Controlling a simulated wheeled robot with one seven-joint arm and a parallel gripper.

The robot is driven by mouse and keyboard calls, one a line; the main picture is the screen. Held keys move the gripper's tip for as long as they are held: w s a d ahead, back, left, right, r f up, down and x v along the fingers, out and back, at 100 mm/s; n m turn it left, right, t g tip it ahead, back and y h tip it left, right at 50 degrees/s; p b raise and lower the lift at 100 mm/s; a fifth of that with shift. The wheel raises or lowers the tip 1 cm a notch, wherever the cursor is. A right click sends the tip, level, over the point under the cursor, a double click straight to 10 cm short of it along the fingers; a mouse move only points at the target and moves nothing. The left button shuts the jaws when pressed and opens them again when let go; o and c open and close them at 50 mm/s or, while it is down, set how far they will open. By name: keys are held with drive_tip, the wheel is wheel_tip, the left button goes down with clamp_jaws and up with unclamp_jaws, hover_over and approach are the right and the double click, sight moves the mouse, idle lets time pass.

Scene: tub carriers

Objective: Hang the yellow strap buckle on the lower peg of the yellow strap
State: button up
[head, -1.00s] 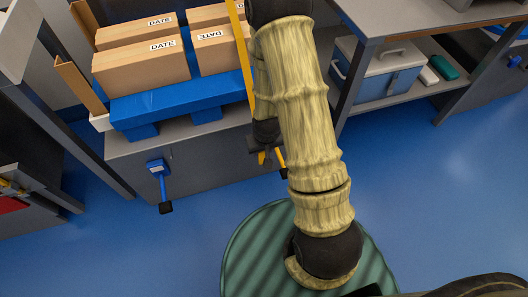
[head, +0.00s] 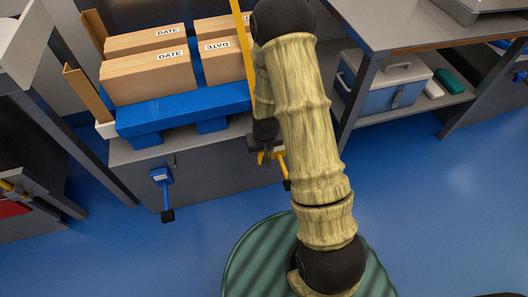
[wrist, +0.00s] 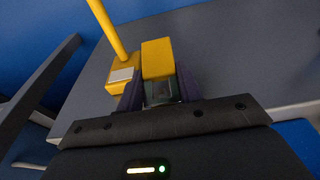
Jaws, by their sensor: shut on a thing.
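My gripper (wrist: 160,92) is shut on the yellow strap buckle (wrist: 157,58), a yellow block between dark fingers in the wrist view. Just left of it is the yellow lower peg (wrist: 107,28), a rod rising from a yellow base (wrist: 121,76) with a pale square plate on the grey cabinet face. The buckle is beside the peg, not around it; whether they touch I cannot tell. In the head view the peg (head: 281,166) ends in a black tip, low on the cabinet front. The yellow strap (head: 241,32) runs down behind my arm, which hides much of the gripper.
Cardboard boxes (head: 146,78) stand on a blue carrier (head: 180,108) on the grey cabinet (head: 215,160). A blue peg (head: 165,195) with a black tip sticks out at left. A grey bench (head: 400,22) with a blue cooler (head: 380,90) stands at right. The blue floor in front is open.

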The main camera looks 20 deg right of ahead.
drive_tip(key=shift+w, duration=0.65)
drive_tip(key=shift+w+f, duration=0.5)
drive_tip(key=shift+w, duration=0.05)
drive_tip(key=o, duration=1.1)
drive_tip(key=shift+o, duration=0.2)
drive_tip(key=p+v, duration=0.7)
drive_tip(key=v, duration=1)
drive_tip(key=shift+r, duration=0.2)
drive_tip(key=shift+s+r, duration=0.1)
